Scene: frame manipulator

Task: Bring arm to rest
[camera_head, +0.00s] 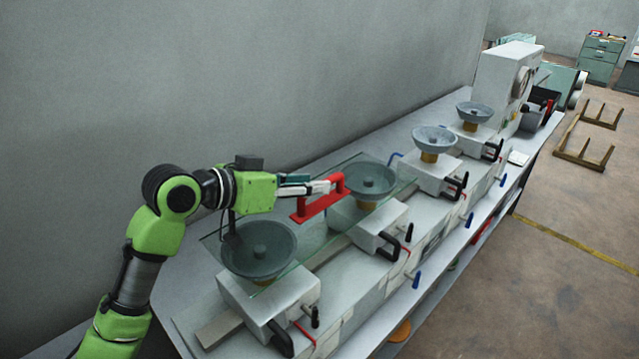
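My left arm comes in from the left and reaches over the machine bed. Its gripper (318,186) is at the red handle (322,202), and its fingers overlap the handle's upper part in the picture. Whether they grip it or are only beside it I cannot tell. The handle is over a clear glass pane (318,236), which spans the two nearest grey dishes, the near one (262,250) and the one behind it (370,181). My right gripper is not in view.
Two more grey dishes (435,137) (474,111) stand farther along the grey bench (190,290). A white machine head (503,82) is at the far end. A grey wall (200,80) runs behind. Open brown floor (580,230) lies to the right, with a wooden frame (583,157) on it.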

